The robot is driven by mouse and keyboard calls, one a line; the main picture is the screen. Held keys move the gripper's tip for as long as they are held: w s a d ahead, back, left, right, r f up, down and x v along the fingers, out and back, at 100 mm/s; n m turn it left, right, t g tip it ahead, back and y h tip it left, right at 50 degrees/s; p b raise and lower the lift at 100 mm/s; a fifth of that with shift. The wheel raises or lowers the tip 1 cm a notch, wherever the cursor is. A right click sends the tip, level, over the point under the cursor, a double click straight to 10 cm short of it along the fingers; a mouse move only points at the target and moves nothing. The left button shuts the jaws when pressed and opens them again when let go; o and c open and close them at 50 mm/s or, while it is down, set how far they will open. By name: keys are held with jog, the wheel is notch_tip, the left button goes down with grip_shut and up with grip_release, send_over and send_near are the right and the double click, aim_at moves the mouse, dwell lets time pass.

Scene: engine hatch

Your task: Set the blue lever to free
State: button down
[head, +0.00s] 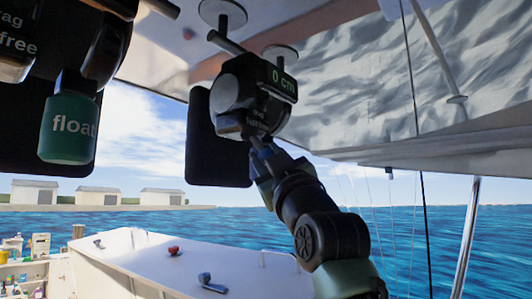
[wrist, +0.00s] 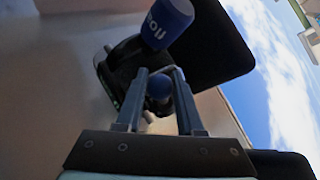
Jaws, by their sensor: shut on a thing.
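My gripper (head: 259,146) reaches up to a dark unit (head: 238,92) hanging from the overhead panel. In the wrist view its two fingers (wrist: 158,90) are shut on a dark blue round knob (wrist: 160,86), which I take to be the blue lever's end. The rest of the lever is hidden behind the knob and fingers. In the head view the unit has a green "0 cm" display (head: 283,83) and a small label too blurred to read fully.
A second dark unit (head: 108,50) at upper left has a green "float" cylinder (head: 68,130) and a partly cut-off label ending in "free". A dark flat panel (head: 215,160) hangs behind my gripper. A white deck (head: 170,255) with small fittings lies below.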

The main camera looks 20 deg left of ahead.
jog(key=shift+r+n+g+y, duration=0.2)
jog(key=shift+n+g+y, duration=0.15)
jog(key=shift+y, duration=0.25)
jog(key=c, duration=0.5)
grip_release()
jog(key=shift+c, duration=0.2)
jog(key=shift+f, duration=0.1)
jog(key=shift+s+d+f+b, duration=0.15)
jog(key=shift+s+f+b, duration=0.05)
jog(key=shift+f+b, duration=0.15)
jog(key=b+v, duration=0.8)
jog(key=v, duration=0.4)
jog(key=shift+b, duration=0.35)
jog(key=shift+d+r, duration=0.1)
